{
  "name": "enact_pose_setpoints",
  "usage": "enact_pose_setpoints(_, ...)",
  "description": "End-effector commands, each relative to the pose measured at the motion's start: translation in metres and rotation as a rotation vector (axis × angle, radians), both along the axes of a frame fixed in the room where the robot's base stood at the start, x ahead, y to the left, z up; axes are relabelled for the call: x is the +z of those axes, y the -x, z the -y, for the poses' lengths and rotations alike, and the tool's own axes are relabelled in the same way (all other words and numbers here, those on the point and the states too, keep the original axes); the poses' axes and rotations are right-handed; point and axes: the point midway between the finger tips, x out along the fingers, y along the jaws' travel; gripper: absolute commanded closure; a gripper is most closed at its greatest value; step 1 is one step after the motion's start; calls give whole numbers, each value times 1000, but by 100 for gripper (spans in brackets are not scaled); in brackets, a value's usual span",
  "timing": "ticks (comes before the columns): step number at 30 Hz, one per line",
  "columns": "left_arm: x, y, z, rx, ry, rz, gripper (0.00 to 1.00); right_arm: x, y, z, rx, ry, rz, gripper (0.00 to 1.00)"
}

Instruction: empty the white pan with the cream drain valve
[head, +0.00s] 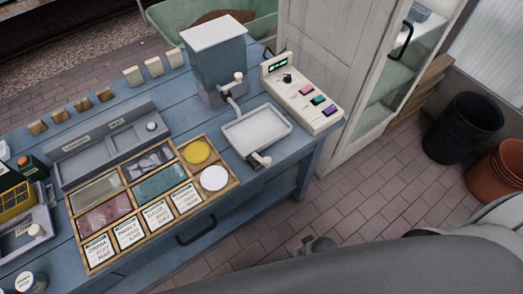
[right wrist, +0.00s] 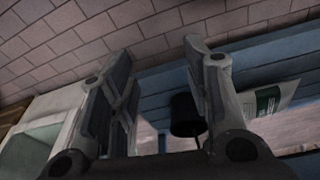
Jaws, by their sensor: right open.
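The white pan (head: 270,129) is a shallow rectangular tray on the right end of the blue workbench, below the grey tank (head: 217,65). A cream-tipped drain valve (head: 261,160) sits at its front edge. I cannot tell from here whether liquid lies in the pan or whether the valve is open. My right gripper (right wrist: 157,52) is open in the right wrist view, with no object clearly held. A small dark grey part, probably of my right gripper, shows low in the head view, in front of the bench and apart from the pan. My left gripper is not in view.
A cream control box (head: 305,112) with coloured buttons stands right of the pan. A wooden sectioned tray (head: 234,184) lies to the left. A white cabinet (head: 330,60) stands behind; black (head: 465,130) and terracotta (head: 500,175) pots are at right. Brick floor is free in front.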

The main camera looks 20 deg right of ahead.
Motion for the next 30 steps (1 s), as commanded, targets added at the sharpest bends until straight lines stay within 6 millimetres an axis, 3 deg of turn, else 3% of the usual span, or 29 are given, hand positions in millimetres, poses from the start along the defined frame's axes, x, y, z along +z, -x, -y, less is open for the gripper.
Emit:
enact_pose_setpoints(5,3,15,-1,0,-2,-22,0,67,-32,-5,-3,-6,39,55)
enact_pose_setpoints(13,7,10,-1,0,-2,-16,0,178,-68,-15,39,-34,104,55)
enact_pose_setpoints(17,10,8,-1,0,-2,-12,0,240,-89,-31,135,-71,161,55)
enact_pose_setpoints(19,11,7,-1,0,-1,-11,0,280,-105,-50,260,-106,206,55)
enact_pose_setpoints(24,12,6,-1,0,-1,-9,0,319,-129,-84,544,-158,251,55)
enact_pose_setpoints(30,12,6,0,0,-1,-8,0,341,-153,-97,830,-171,255,55)
